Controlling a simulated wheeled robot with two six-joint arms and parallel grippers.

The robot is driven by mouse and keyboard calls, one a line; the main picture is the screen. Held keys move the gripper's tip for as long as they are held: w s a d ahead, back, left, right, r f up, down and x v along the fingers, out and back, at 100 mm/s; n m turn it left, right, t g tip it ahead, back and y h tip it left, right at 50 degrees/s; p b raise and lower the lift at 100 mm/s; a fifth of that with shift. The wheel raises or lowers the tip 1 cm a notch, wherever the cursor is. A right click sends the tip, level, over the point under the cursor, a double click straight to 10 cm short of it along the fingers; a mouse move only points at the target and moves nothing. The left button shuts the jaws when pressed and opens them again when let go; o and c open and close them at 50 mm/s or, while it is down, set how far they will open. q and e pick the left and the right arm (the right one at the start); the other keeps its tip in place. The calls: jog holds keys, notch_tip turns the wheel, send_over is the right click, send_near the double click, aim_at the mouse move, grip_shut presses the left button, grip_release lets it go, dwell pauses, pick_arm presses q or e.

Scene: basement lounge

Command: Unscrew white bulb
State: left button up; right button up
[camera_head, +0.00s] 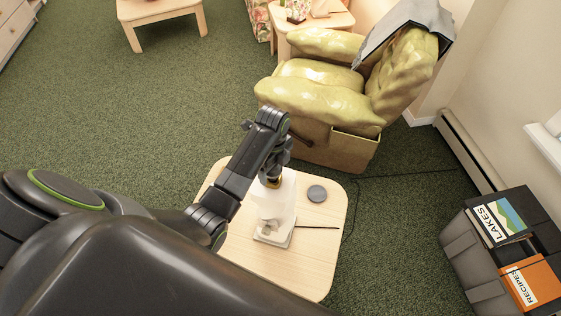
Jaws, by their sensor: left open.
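A pale, translucent white shape (281,201) stands on the wooden side table (315,260), rising from a small white square base (272,238). I cannot make out a separate white bulb; any bulb is hidden or blends with this shape. My left arm reaches in from the left and bends down over the table. My left gripper (272,181) is at the top of the pale shape and open, with a small brass-coloured patch near its tips. Whether it touches anything is unclear. My right gripper is not in view.
A dark round disc (317,193) and a thin dark stick (317,227) lie on the table. A yellow-green armchair (318,100) stands behind it. A grey crate of binders (470,262) is at the right. Green carpet (200,90) is open at the upper left.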

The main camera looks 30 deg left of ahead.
pick_arm(q)
jog(key=shift+a+f, duration=0.1)
jog(key=shift+f, duration=0.6)
jog(key=shift+s+r, duration=0.1)
jog(key=shift+s, duration=0.05)
jog(key=shift+c, duration=0.8)
jog(key=c, duration=0.8)
